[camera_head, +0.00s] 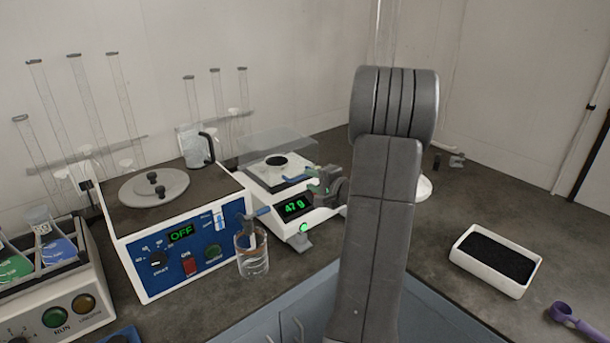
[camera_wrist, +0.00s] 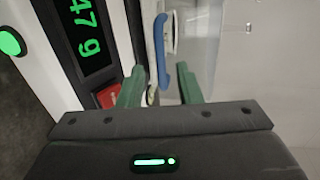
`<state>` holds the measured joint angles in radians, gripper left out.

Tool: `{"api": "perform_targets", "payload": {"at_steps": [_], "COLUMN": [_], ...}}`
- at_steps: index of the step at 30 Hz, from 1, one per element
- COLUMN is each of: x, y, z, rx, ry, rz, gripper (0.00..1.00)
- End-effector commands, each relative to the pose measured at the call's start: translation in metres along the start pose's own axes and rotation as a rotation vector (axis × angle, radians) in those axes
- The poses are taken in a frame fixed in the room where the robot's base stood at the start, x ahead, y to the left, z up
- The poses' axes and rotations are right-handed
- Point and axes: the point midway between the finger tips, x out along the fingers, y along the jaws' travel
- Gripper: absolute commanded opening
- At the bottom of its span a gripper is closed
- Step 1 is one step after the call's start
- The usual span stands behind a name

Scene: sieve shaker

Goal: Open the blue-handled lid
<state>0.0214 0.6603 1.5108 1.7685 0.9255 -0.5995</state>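The balance (camera_head: 275,195) is a white device with a green display reading 47 g. A clear lid (camera_head: 277,142) shows over its top; its exact tilt is hard to tell. The blue handle (camera_head: 294,178) shows at the balance's front, and in the wrist view (camera_wrist: 161,50) it is a blue bar on the clear lid. My gripper (camera_head: 314,179) is at the front right of the balance. In the wrist view my gripper (camera_wrist: 161,76) is open, its two green fingers apart, with the handle's near end appearing between the fingertips. Contact cannot be told.
A glass beaker (camera_head: 252,262) with a blue-handled tool stands left of the balance's front. A blue-fronted device (camera_head: 185,255) reading OFF stands further left. A white tray of black grains (camera_head: 497,283) and a purple scoop (camera_head: 575,322) lie right. The counter between is mostly clear.

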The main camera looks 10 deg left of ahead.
Motion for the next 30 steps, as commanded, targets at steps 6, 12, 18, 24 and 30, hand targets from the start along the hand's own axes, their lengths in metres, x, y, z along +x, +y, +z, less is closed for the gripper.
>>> {"api": "perform_targets", "payload": {"at_steps": [6,12,18,24,30], "x": [0.030,0.039,0.039,0.039,0.038], "y": [-0.001,0.000,0.000,0.000,0.000], "z": [0.001,0.000,0.000,0.000,0.000], "rx": [0.000,0.000,0.000,0.000,0.000], "ry": [-0.002,0.000,0.001,0.000,0.000], "rz": [0.000,0.000,0.000,0.000,0.001], "gripper": [0.32,0.32,0.32,0.00,0.00]}}
